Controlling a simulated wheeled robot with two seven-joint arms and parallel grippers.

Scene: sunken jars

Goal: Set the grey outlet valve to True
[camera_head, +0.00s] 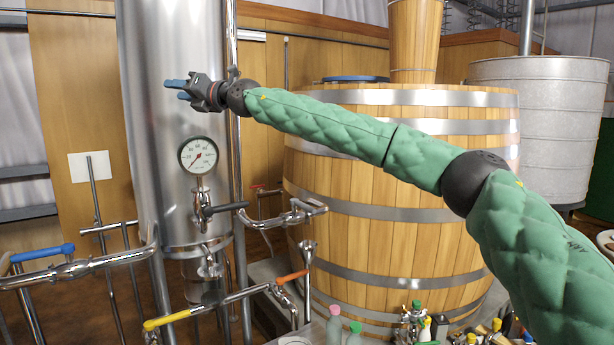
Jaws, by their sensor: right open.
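A valve with a dark grey lever (228,207) sits on the front of the tall steel column (170,150), just below a round dial gauge (198,155). The lever points to the right, nearly level. It is the only grey-handled valve I can make out. My right gripper (172,90) has blue fingertips and points left in front of the column's upper part. It is open and empty, above the gauge and well above the grey lever, touching neither. My left gripper is not in view.
My green-sleeved right arm crosses in front of the large wooden vat (390,230). Pipes with blue (42,252), yellow (167,319), orange (291,276) and red (267,190) handles surround the column. Bottles (334,325) stand at the bottom. A metal tub (545,120) stands at right.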

